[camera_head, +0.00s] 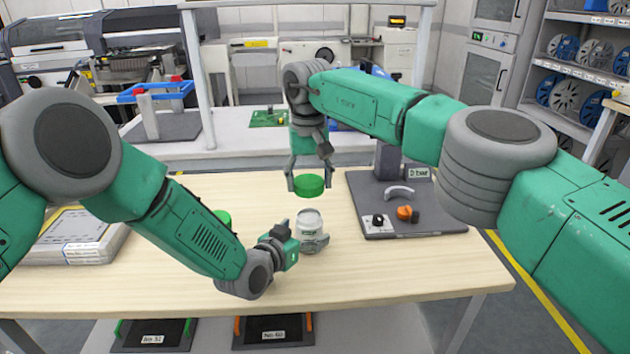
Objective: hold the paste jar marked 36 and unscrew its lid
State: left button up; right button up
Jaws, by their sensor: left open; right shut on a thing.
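The clear paste jar (309,226) stands upright and open-topped on the wooden table; its marking is too small to read. My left gripper (302,236) is open at the jar, with one finger low across the jar's near side and the other on its left. I cannot tell whether the fingers touch it. My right gripper (309,184) points down and is shut on the green lid (310,186), which hangs above the jar, clear of its rim. A second green round thing (223,216) shows partly behind my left arm.
To the right is a dark board (430,220) with a grey curved piece, an orange knob and a "0 bar" label (418,173). A pale flat case (70,235) lies at the left. Two labelled trays (272,331) sit below the table. The table's front right is clear.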

pick_arm(q)
jog(key=shift+s+a+f, duration=0.85)
jog(key=shift+s+a, duration=0.15)
jog(key=shift+s, duration=0.15)
jog(key=shift+s+a+r, duration=0.15)
jog(key=shift+s+a, duration=0.2)
jog(key=shift+s, duration=0.15)
jog(key=shift+v, duration=1.1)
jog(key=shift+s+r, duration=0.15)
jog(key=shift+r, duration=0.25)
jog(key=shift+d+r, duration=0.1)
